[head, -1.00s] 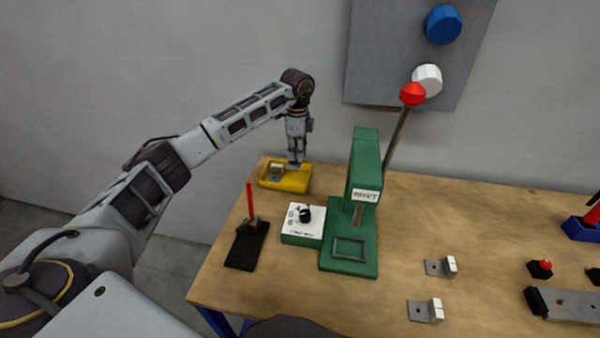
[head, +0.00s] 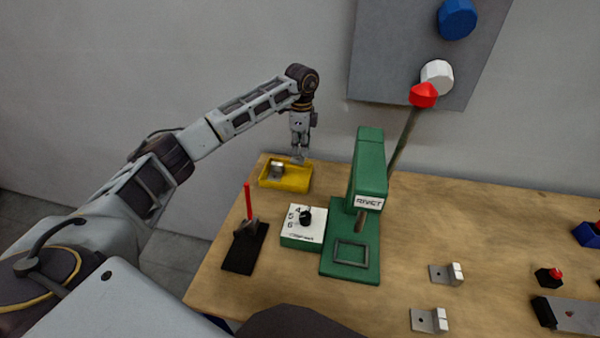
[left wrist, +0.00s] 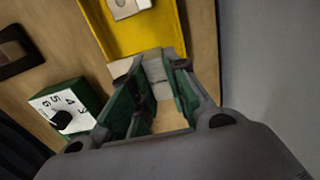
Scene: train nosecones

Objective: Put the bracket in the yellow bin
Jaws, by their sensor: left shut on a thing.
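The yellow bin (head: 300,181) stands at the back left corner of the table, with one pale metal bracket (head: 277,168) inside it. My left gripper (head: 299,158) is just above the bin's back right side, pointing down. In the left wrist view, the green-padded fingers (left wrist: 155,88) are shut on a pale grey bracket (left wrist: 156,72), partly hidden by them. The bin (left wrist: 142,42) and the bracket in it (left wrist: 127,8) show beyond the fingertips. Two more brackets lie at the table's front right, one here (head: 446,273) and one nearer (head: 429,320). My right gripper is not in view.
A green press (head: 367,170) with a red-knobbed lever stands right of the bin. A white-topped dial box (head: 303,226) and a black-based clamp with a red handle (head: 246,245) stand in front of it.

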